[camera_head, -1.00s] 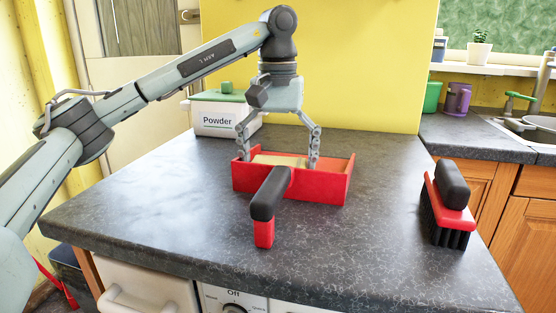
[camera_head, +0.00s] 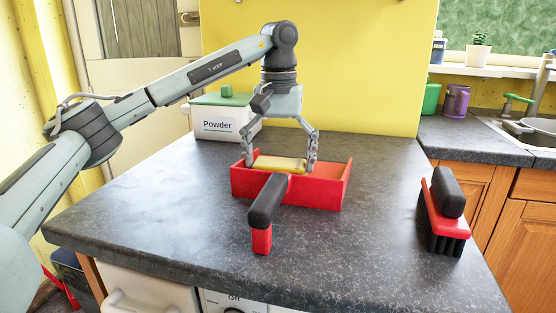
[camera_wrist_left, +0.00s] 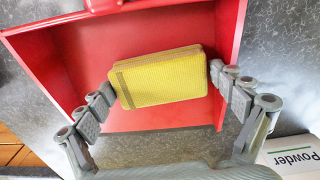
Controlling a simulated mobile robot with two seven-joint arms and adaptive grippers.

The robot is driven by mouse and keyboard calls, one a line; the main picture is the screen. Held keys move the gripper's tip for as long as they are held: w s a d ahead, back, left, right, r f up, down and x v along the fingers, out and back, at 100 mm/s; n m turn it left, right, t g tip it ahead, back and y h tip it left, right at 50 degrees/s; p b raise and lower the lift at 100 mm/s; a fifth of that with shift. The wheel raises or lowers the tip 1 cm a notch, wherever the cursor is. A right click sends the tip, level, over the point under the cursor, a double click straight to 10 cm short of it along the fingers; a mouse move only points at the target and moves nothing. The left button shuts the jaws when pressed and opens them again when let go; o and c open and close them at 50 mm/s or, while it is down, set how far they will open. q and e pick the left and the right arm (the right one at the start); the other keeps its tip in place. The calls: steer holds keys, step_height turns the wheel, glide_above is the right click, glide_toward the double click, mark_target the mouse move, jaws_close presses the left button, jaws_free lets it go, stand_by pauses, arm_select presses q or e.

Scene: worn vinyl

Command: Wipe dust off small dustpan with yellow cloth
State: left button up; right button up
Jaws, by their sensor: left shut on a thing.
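A red dustpan (camera_head: 318,192) with a black and red handle (camera_head: 265,208) lies on the dark worktop, handle toward the front. My left gripper (camera_head: 281,165) points down over the dustpan and is shut on a folded yellow cloth (camera_head: 279,164). In the left wrist view the cloth (camera_wrist_left: 162,77) sits between the two fingers (camera_wrist_left: 160,90), one at each short end, with the red pan (camera_wrist_left: 88,65) behind it. I cannot tell whether the cloth touches the pan floor. No dust can be made out on the part of the pan that shows. My right gripper is not in view.
A red and black brush (camera_head: 444,215) stands at the worktop's right edge. A white powder box (camera_head: 222,122) with a green lid is behind the dustpan at the left. The worktop (camera_head: 150,205) is clear on the left and front. A sink lies at the far right.

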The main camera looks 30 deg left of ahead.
arm_select(q)
steer(key=shift+w+a+r, duration=0.1)
steer(key=shift+w+a, duration=0.05)
steer(key=shift+w, duration=0.25)
steer(key=shift+w+a, duration=0.2)
steer(key=shift+w, duration=0.15)
steer(key=shift+w+a, duration=0.25)
steer(key=shift+w, duration=0.3)
steer(key=shift+s+d+b, duration=0.25)
steer(key=shift+s+d, duration=0.2)
steer(key=shift+s, duration=0.5)
steer(key=shift+s+d+b, duration=0.25)
steer(key=shift+s+d, duration=0.15)
steer(key=shift+s, duration=0.6)
steer(key=shift+s+d+b, duration=0.25)
steer(key=shift+s+d, duration=0.2)
steer(key=shift+s, duration=0.5)
